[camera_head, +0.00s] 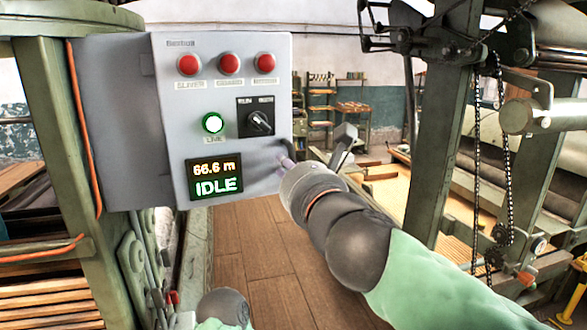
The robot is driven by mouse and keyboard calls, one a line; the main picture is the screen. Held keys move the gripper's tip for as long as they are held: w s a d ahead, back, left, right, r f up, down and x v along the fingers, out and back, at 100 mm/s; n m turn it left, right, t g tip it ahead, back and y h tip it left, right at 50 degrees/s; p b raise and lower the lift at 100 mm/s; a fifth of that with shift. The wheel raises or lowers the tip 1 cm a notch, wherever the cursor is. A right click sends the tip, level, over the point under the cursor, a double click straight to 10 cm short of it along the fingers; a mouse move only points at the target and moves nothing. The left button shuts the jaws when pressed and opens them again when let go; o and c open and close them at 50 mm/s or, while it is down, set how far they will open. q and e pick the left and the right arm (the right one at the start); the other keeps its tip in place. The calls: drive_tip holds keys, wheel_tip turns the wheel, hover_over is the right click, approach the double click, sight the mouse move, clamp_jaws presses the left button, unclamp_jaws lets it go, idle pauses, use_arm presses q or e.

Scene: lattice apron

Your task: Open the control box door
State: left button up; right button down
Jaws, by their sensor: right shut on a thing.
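The grey control box (115,125) is fixed to the green machine frame at the left. Its light grey door (165,60) faces me; I see no clear gap around it. The door carries three red buttons (229,62), a green lit button (213,123), a black rotary switch (260,122) and a display (214,178) reading 66.6 m and IDLE. My right gripper (284,163) is at the door's lower right edge, shut on what seems to be the door handle, mostly hidden by the gripper. My left gripper is not in view.
An orange cable (85,130) runs down the green frame (50,120) left of the box. A machine with hanging chains (477,150) and rollers stands at the right. Wooden floor (255,260) lies open below the box. Shelves stand far back.

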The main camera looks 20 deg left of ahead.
drive_tip(key=shift+s+d, duration=0.25)
drive_tip(key=shift+s, duration=0.25)
drive_tip(key=shift+s+d, duration=0.2)
drive_tip(key=shift+s, duration=0.3)
drive_tip(key=c, duration=1.2)
unclamp_jaws()
drive_tip(key=shift+o, duration=0.2)
